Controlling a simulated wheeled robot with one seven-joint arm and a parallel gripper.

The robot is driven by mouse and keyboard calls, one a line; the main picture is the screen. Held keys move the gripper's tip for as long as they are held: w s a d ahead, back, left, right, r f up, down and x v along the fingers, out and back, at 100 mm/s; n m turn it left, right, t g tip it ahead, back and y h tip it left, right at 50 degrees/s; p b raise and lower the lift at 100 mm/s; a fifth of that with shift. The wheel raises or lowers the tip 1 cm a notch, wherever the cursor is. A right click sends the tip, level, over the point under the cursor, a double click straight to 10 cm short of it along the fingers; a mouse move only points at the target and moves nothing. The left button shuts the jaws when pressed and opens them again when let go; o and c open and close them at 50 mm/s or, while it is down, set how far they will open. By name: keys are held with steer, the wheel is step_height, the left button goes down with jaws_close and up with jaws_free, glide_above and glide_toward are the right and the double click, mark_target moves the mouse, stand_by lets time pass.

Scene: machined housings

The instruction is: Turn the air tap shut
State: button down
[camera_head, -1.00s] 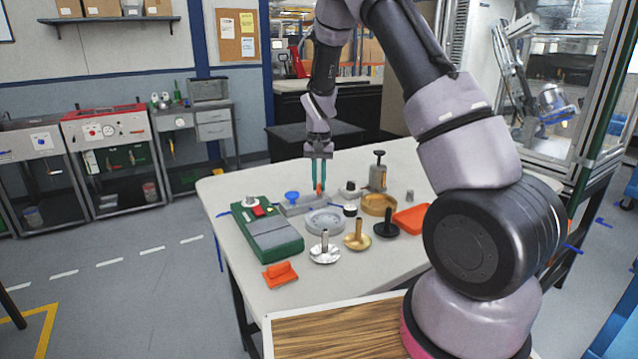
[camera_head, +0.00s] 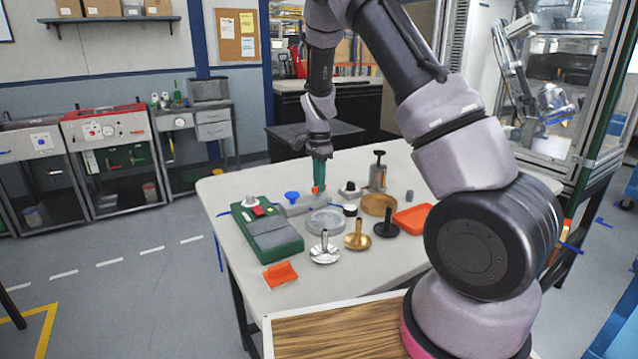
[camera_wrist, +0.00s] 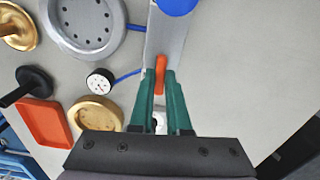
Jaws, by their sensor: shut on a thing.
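The air tap's orange lever (camera_head: 315,190) stands on a long grey block (camera_head: 296,209) near the far side of the table. A blue round knob (camera_head: 291,196) sits on the same block, left of the lever. In the wrist view the orange lever (camera_wrist: 160,70) lies roughly along the length of the grey block (camera_wrist: 168,38), with the blue knob (camera_wrist: 177,5) at the top edge. My gripper (camera_wrist: 160,80) is shut on the lever, with a green finger on each side. In the head view my gripper (camera_head: 319,184) points down, and its fingers overlap and partly hide the lever.
A green box (camera_head: 270,235) stands left of the block. A grey round housing (camera_head: 325,222), a brass ring (camera_head: 378,205), an orange tray (camera_head: 412,217) and several stemmed discs lie nearer. Table behind is clear.

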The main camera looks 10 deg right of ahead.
steer(key=shift+m, duration=0.6)
steer(key=c, duration=0.9)
jaws_free()
step_height(320, 180, up, 11)
steer(key=shift+f, duration=0.1)
